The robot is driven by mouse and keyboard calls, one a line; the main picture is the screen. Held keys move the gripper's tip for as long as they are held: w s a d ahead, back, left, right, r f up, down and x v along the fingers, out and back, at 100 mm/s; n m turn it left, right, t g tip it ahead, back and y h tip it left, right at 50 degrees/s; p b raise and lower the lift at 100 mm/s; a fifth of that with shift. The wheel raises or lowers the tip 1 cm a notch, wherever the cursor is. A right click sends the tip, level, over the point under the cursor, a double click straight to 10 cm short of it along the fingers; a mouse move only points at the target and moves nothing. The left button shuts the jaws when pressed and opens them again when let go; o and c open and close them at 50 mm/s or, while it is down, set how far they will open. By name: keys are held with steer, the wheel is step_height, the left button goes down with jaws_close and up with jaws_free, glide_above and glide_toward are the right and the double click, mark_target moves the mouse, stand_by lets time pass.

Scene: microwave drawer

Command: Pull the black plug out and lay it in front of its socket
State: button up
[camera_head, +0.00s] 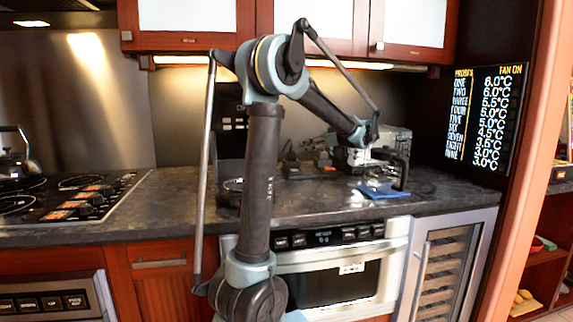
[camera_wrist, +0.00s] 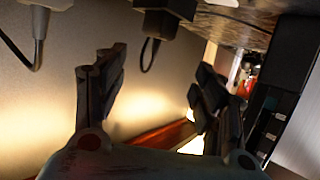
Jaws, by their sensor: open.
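A black plug (camera_wrist: 163,18) with a short looping cord shows at the top of the wrist view. In the head view, small dark plugs (camera_head: 290,153) stand at a socket strip (camera_head: 300,172) on the back of the counter. I cannot tell which of them matches the wrist view. My gripper (camera_head: 396,168) is at the right, over the counter by a silver appliance. In the wrist view my gripper (camera_wrist: 158,80) has its fingers wide apart with nothing between them, apart from the plugs.
The silver appliance (camera_head: 398,140) stands at the counter's right. A blue cloth (camera_head: 382,191) lies near the front edge. The stove (camera_head: 75,200) and kettle (camera_head: 18,160) are at the left. The front counter strip (camera_head: 325,208) is mostly clear.

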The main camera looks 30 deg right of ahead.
mark_target(291, 152)
steer(key=x, duration=0.5)
steer(key=shift+d+x, duration=0.2)
steer(key=shift+x, duration=1.1)
steer(key=shift+d+x, duration=0.15)
steer(key=shift+x, duration=1.15)
steer(key=shift+w+f, duration=0.1)
steer(key=shift+w, duration=0.1)
steer(key=c, duration=1.5)
